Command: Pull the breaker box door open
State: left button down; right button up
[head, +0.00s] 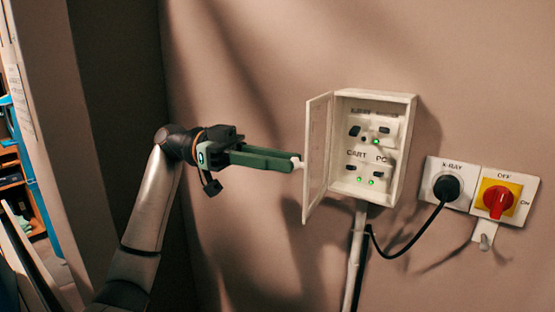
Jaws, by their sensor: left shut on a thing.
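A white breaker box (408,115) is fixed to the wall right of the middle in the head view. Its door (318,153) hangs on the left side and stands swung wide open. Inside are several dark switches and green lights, with labels such as CART and PC. My left gripper (293,162) comes in from the left, with green fingers shut on the small white door knob (297,162) on the outer face of the door. The fingers hide part of the knob. My right gripper is not in view.
Right of the box are an X-RAY socket (433,171) with a black plug (447,188) and cable, and a red rotary switch (497,200) on a yellow plate. A pale conduit (355,260) runs down below the box. Shelves (14,178) show at the far left. The wall between is bare.

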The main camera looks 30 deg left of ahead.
pick_arm(q)
jog(key=shift+f, duration=0.2)
jog(key=c, duration=0.7)
grip_release()
jog(key=shift+r, duration=0.15)
jog(key=shift+c, duration=0.2)
jog(key=s+a, duration=0.1)
jog(key=a, duration=1.1)
jog(key=shift+s+a, duration=0.15)
jog(key=shift+a, duration=0.05)
